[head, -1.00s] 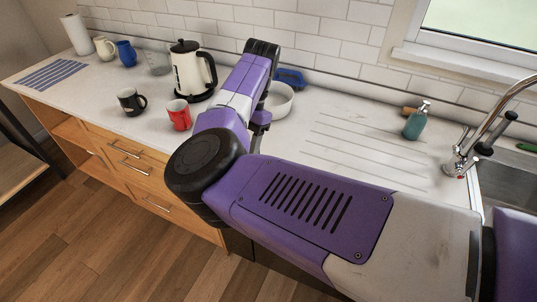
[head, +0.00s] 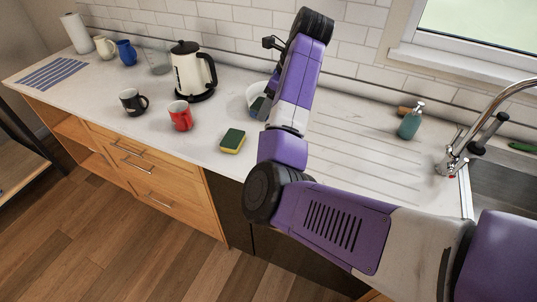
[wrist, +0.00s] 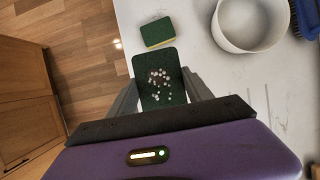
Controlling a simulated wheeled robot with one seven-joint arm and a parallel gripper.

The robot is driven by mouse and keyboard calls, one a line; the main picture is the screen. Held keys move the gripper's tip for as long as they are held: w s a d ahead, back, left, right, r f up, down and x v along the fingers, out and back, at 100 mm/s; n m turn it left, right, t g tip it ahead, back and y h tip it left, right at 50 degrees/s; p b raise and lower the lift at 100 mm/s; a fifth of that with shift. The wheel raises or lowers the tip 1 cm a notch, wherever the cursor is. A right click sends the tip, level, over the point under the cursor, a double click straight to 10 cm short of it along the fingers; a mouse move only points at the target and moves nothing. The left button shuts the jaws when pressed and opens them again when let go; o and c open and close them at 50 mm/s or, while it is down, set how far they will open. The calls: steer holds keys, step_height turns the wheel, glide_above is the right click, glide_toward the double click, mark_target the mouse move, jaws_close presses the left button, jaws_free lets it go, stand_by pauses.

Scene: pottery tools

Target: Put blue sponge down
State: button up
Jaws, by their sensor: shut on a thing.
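My gripper (wrist: 161,88) is shut on a sponge (wrist: 158,66), with one finger on each side. The held sponge's upper face is dark green with white specks in the wrist view. In the head view the held sponge (head: 259,108) shows a bluish side in front of the white bowl, partly hidden by my arm. It looks held over the counter (wrist: 200,60); its exact height I cannot tell. A second sponge, green on yellow (head: 232,140), lies on the counter near the front edge. In the wrist view this sponge (wrist: 157,32) is just beyond the held one.
A white bowl (wrist: 247,45) stands right of the sponges in the wrist view, with a blue brush (wrist: 307,16) beyond it. A red mug (head: 180,116), black mug (head: 132,102) and kettle (head: 190,72) stand left. Bare counter lies around the green-yellow sponge. The floor is past the front edge.

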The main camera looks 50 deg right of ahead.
steer(key=f+b, duration=0.1)
steer(key=f, duration=0.3)
steer(key=f+b, duration=0.2)
steer(key=f, duration=0.3)
steer(key=f+b, duration=0.1)
steer(key=f, duration=0.3)
steer(key=shift+s+a+f+b, duration=0.15)
steer(key=shift+a+f+b, duration=0.1)
steer(key=shift+f+b, duration=0.05)
steer(key=shift+f, duration=2.75)
steer(key=o, duration=0.8)
steer(key=shift+c, duration=0.2)
steer(key=p+v, duration=0.2)
steer(key=v, duration=1)
steer(key=shift+p, duration=0.4)
steer(key=shift+d, duration=0.1)
